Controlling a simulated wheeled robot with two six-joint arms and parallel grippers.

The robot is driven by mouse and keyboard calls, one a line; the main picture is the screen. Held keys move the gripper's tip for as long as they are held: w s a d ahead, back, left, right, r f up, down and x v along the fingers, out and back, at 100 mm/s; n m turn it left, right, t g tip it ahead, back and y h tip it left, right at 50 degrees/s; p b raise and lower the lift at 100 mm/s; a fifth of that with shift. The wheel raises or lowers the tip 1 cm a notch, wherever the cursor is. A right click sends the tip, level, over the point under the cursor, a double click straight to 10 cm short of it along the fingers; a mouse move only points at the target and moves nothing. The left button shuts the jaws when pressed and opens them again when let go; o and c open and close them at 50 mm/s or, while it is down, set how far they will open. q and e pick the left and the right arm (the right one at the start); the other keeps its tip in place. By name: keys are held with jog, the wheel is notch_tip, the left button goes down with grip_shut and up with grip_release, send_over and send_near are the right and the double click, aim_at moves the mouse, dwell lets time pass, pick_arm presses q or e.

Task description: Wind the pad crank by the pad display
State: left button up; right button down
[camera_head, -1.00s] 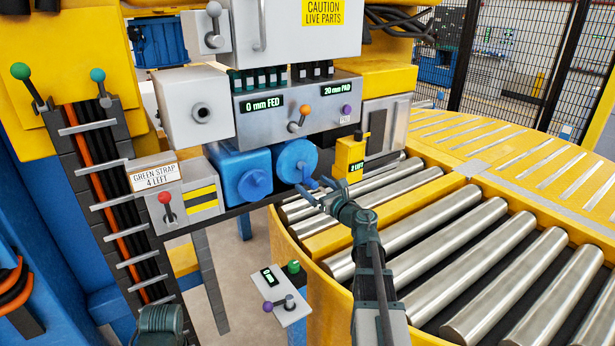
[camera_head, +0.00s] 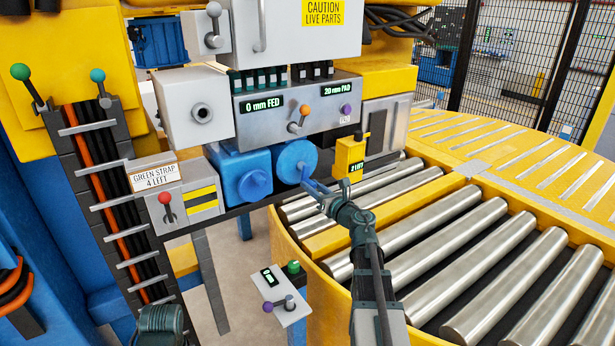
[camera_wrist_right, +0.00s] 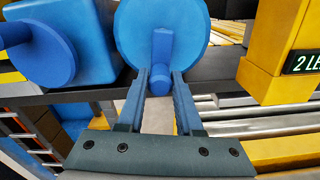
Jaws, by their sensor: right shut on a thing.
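The pad crank (camera_head: 292,157) is a blue disc with a short blue handle peg, on the machine's front below the panel. It also shows in the right wrist view (camera_wrist_right: 135,35). The pad display (camera_head: 336,89) on the grey panel above reads "20 mm PAD". My right gripper (camera_head: 306,184) is in front of the disc. In the right wrist view its two blue fingers (camera_wrist_right: 161,85) are on either side of the crank's handle peg (camera_wrist_right: 162,62), shut on it. My left gripper is not in view; part of my left arm shows at the bottom left.
A blue box with a round knob (camera_head: 253,183) sits left of the crank. A yellow box (camera_head: 351,158) with a "LEFT" readout stands to its right. The roller conveyor (camera_head: 430,235) fills the right. A small panel (camera_head: 283,300) with a purple-knobbed lever is below.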

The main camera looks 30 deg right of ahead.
jog(key=shift+a+r+m, duration=0.1)
jog(key=shift+a+m, duration=0.1)
jog(key=shift+m, duration=0.5)
jog(key=shift+a+r+m, duration=0.1)
jog(key=shift+a+m, duration=0.1)
jog(key=shift+m, duration=0.5)
jog(key=shift+a+r+m+p, duration=0.2)
jog(key=shift+a+m+p, duration=0.1)
jog(key=shift+m, duration=0.9)
jog(key=shift+a+r+m+p, duration=0.2)
jog(key=shift+a+m, duration=0.1)
jog(key=shift+m, duration=0.9)
jog(key=shift+a+r+m+p, duration=0.2)
jog(key=shift+r+m+p, duration=0.15)
jog(key=shift+m, duration=0.85)
jog(key=shift+a+r+m+p, duration=0.15)
jog(key=shift+r+m+p, duration=0.15)
jog(key=shift+m, duration=0.9)
